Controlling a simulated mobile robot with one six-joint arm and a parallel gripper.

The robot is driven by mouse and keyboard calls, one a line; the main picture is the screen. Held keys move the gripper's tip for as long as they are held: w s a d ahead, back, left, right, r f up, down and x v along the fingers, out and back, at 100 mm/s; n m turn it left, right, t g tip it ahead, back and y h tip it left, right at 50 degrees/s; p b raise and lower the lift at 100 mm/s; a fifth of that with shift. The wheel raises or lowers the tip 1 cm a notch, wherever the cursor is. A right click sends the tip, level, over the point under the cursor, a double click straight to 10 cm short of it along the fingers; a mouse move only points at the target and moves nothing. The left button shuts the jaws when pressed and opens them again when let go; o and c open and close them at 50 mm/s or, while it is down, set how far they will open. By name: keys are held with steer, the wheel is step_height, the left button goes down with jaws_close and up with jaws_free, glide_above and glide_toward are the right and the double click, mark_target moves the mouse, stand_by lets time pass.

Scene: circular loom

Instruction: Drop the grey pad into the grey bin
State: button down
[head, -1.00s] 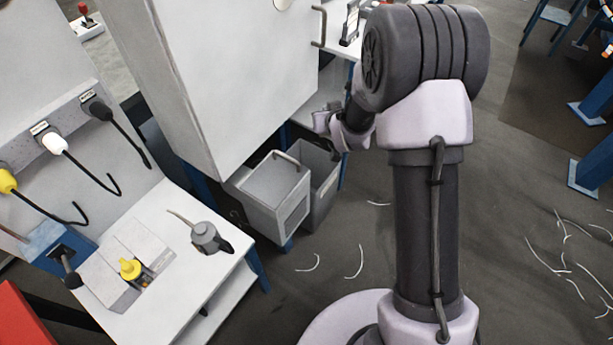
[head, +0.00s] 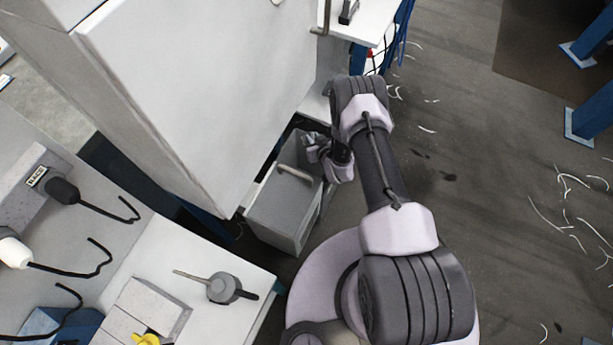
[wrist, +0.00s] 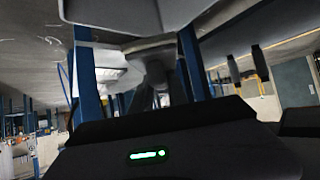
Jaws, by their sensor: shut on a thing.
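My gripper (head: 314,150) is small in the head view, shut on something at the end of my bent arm. I take it to be the grey pad, but its outline cannot be told apart from the jaws. The gripper is above the back right edge of a grey box-shaped bin (head: 279,212) with a bar handle (head: 295,173), beside the white cabinet. My arm hides part of the area behind and right of the bin. In the wrist view the dark gripper housing with a green light fills the bottom, and the jaws are unclear.
A white cabinet (head: 200,90) stands left of the bin. A white bench (head: 190,260) with a grey round tool (head: 224,288) is at the lower left. Open floor (head: 470,200) with scattered white strands lies to the right.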

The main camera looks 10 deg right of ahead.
step_height(320, 180, down, 6)
steer(key=b, duration=0.4)
steer(key=shift+s+r, duration=0.1)
steer(key=shift+r, duration=0.25)
steer(key=c, duration=1.2)
jaws_free()
steer(key=shift+r, duration=0.1)
steer(key=p+v, duration=0.4)
steer(key=v, duration=0.3)
steer(key=shift+s+r, duration=0.15)
